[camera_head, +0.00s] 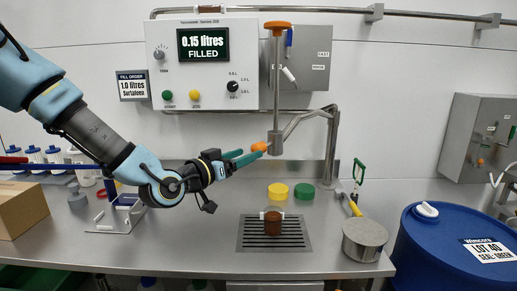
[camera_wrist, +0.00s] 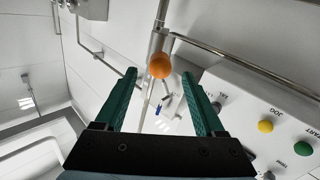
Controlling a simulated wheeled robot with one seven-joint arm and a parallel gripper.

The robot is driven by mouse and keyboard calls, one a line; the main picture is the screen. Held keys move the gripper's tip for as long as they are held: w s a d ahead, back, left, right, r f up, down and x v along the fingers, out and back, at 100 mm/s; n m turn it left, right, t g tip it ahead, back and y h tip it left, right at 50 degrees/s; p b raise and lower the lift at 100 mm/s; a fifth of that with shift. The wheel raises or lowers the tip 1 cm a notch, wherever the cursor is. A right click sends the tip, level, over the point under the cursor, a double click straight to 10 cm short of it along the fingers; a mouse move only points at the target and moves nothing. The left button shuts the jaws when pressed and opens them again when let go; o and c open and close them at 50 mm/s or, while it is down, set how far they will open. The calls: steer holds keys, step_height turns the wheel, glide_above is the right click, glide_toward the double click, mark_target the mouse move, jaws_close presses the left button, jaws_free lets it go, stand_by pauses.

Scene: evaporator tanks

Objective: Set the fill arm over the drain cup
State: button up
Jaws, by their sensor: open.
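The fill arm (camera_head: 313,113) is a grey pipe on a post, with its nozzle (camera_head: 275,143) hanging over the drip grate area. An orange ball knob (camera_head: 259,147) sits on the nozzle's left side. My gripper (camera_head: 248,157) has green fingers and is open, with its tips close to the knob. In the wrist view the knob (camera_wrist: 159,66) shows between the fingertips; I cannot tell whether they touch it. A round steel cup (camera_head: 365,240), apparently the drain cup, stands to the right of the grate. The nozzle is not above it.
A brown jar (camera_head: 272,225) stands on the drip grate (camera_head: 250,244). Yellow (camera_head: 278,191) and green (camera_head: 304,191) lids lie behind it. A control box (camera_head: 203,65) reads 0.15 litres filled. A blue drum (camera_head: 440,245) stands at right. A cardboard box (camera_head: 22,207) is at left.

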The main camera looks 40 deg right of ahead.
steer(key=p+x, duration=0.1)
steer(key=x, duration=0.5)
jaws_close()
stand_by(0.5)
stand_by(0.9)
